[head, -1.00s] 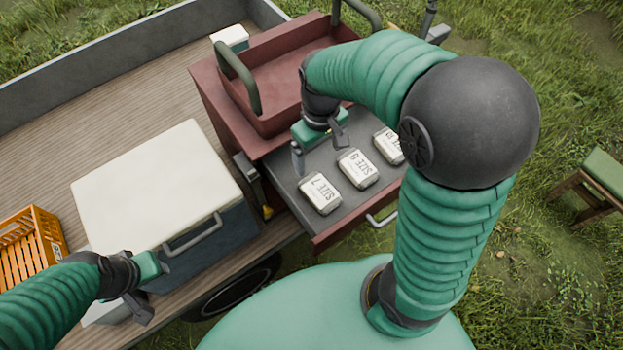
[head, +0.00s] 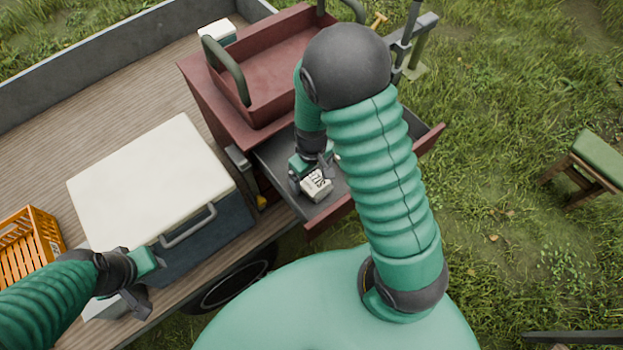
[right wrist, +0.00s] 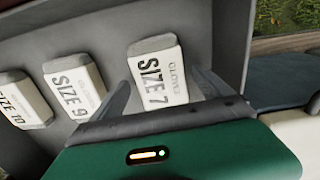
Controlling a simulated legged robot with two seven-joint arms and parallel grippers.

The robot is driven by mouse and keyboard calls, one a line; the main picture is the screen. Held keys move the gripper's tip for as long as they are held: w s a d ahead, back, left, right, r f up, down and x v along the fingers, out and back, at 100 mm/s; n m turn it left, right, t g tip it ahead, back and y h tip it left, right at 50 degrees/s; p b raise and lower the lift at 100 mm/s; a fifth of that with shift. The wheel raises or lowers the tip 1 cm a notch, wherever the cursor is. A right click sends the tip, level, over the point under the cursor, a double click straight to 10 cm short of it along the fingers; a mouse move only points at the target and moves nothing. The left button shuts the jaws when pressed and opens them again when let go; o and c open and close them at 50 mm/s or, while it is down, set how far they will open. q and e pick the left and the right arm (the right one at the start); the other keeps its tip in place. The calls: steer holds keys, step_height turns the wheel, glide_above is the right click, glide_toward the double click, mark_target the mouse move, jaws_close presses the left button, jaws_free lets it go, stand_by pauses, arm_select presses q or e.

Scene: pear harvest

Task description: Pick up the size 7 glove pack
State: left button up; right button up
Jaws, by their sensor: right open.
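The size 7 glove pack (head: 318,186) is a pale block lying in the open drawer (head: 330,213) of the red chest. In the right wrist view the pack (right wrist: 160,70) shows its "SIZE 7" label between the fingers. My right gripper (right wrist: 163,92) is open, with one finger at each side of the pack. In the head view the right gripper (head: 311,180) is low over the pack and hides part of it. My left gripper (head: 147,285) is beside the cooler; its jaw gap is unclear.
The size 9 pack (right wrist: 75,88) and size 10 pack (right wrist: 24,100) lie in a row beside it in the drawer. A white-lidded cooler (head: 150,180) and an orange crate (head: 30,250) stand on the wooden trailer bed. A stool (head: 590,165) stands on the grass at right.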

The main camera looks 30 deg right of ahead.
steer(key=shift+w, duration=0.15)
steer(key=c, duration=1.5)
